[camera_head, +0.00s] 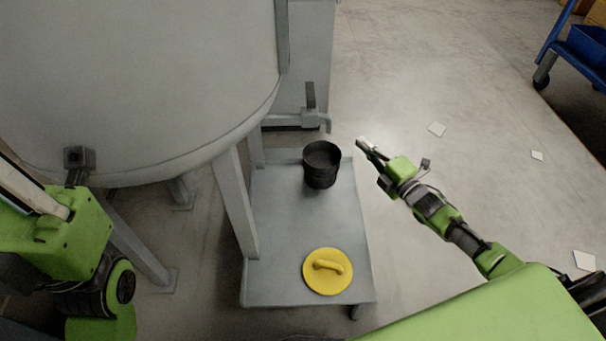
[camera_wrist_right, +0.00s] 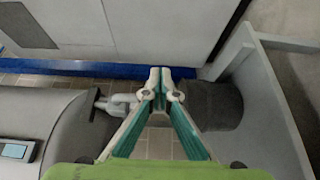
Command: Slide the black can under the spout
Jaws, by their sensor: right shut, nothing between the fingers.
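The black can (camera_head: 320,172) stands upright on a grey low stand (camera_head: 290,225), near its far end. In the head view the grey spout (camera_head: 326,123) shows just beyond the can's rim; I cannot tell whether it overhangs the opening. My right gripper (camera_head: 362,144) is shut and empty, to the right of the can. In the right wrist view its closed fingertips (camera_wrist_right: 160,73) show left of the can (camera_wrist_right: 222,106); contact is unclear. The spout and tap (camera_wrist_right: 122,103) show left of the fingers. My left gripper's fingertips are out of view at the left edge.
A yellow lid with a handle (camera_head: 328,278) lies on the stand's near end. A large grey tank (camera_head: 140,80) on legs fills the upper left. The floor (camera_head: 460,110) right of the stand is mostly open, with a few white scraps. A blue cart (camera_head: 556,45) stands top right.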

